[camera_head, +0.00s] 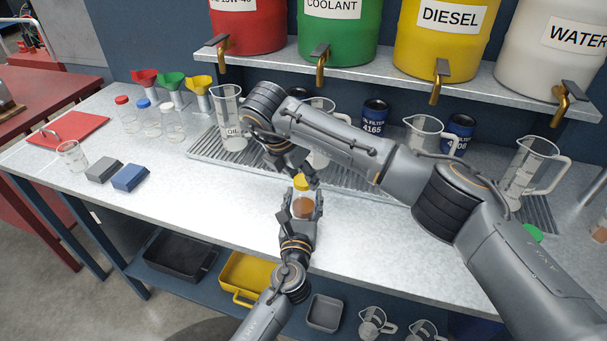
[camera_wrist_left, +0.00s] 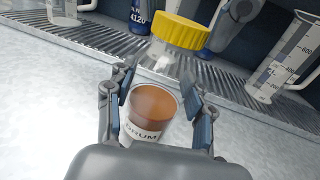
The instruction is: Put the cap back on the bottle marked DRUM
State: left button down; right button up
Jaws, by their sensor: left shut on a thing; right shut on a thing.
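The bottle marked DRUM (camera_wrist_left: 150,112), clear with brown liquid, stands between the fingers of my left gripper (camera_wrist_left: 165,102). In the head view the bottle (camera_head: 304,207) is near the middle of the bench, with my left gripper (camera_head: 303,200) shut around it from below. The yellow cap (camera_wrist_left: 180,30) is at the bottle's top. It also shows in the head view (camera_head: 301,182). My right gripper (camera_head: 305,174) reaches down from above and is shut on the cap. Whether the cap is fully seated is hard to tell.
Behind is a metal drain grate (camera_head: 213,150) with measuring jugs, including a tall one (camera_head: 231,115), and blue filters (camera_head: 375,116). Grey and blue blocks (camera_head: 129,177) lie at left, near capped sample bottles (camera_head: 172,122) and a red mat (camera_head: 70,132). The front bench left of my left gripper is clear.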

jog(key=m, duration=0.2)
jog(key=m+g+h, duration=0.1)
jog(key=m, duration=0.1)
jog(key=shift+w+a+r+m, duration=0.1)
jog(key=shift+w+a+m, duration=0.1)
jog(key=shift+m, duration=0.1)
jog(key=m+g, duration=0.1)
jog(key=m, duration=0.3)
jog(key=shift+w+d+m+g+h, duration=0.1)
jog(key=shift+m+g+h, duration=0.2)
jog(key=shift+g, duration=0.1)
jog(key=o, duration=0.7)
jog(key=shift+r, duration=2.15)
jog(key=shift+c, duration=0.4)
